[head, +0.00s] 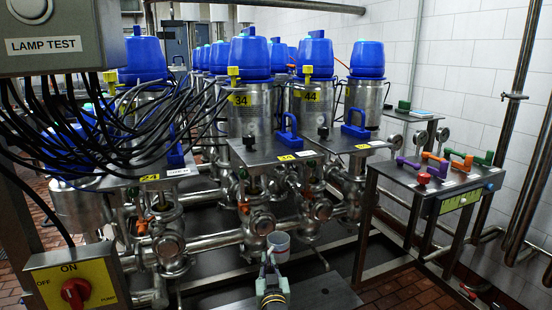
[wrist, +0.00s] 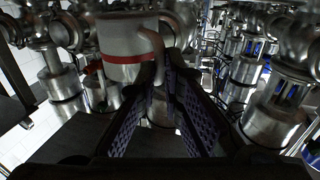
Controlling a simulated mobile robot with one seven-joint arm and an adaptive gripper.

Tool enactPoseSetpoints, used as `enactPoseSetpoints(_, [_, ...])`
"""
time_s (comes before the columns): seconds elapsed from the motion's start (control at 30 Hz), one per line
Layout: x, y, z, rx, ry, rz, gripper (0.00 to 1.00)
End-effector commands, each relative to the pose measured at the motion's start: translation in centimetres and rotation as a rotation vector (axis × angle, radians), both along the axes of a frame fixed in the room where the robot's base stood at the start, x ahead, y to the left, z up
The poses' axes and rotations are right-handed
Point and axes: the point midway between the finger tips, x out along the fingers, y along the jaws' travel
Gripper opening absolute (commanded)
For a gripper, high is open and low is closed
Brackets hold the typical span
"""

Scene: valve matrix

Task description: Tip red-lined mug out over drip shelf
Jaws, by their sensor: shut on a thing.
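The mug (head: 278,243) is pale grey and shows small at the lower middle of the head view, its open mouth facing up and looking roughly upright. In the wrist view the mug (wrist: 128,38) fills the upper middle, with a red band around it near its lower edge in that picture. My gripper (wrist: 160,85) is shut on the mug's curved handle. It also shows in the head view (head: 270,264), just below the mug. The mug's contents are not visible. A dark flat surface (head: 325,290) lies low beside my gripper; I cannot tell whether it is the drip shelf.
Steel pipes and valves (head: 262,222) stand close behind the mug. Blue-capped canisters (head: 250,60) rise behind them. A side bench (head: 440,180) with coloured handles stands at right. A control box (head: 75,285) with a red knob is at lower left.

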Motion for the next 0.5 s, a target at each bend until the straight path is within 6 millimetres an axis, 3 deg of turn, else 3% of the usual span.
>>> enactPoseSetpoints(0.03, [-0.4,0.1,-3.7,-0.001,0.017,-0.011,0.0])
enactPoseSetpoints(0.2, [-2.9,-0.2,-13.5,-0.002,0.017,-0.055,0.0])
enactPoseSetpoints(0.3, [-5.3,-0.6,-18.5,-0.004,0.015,-0.077,0.0])
enactPoseSetpoints(0.5, [-9.9,-1.4,-25.2,-0.002,0.008,-0.102,0.0])
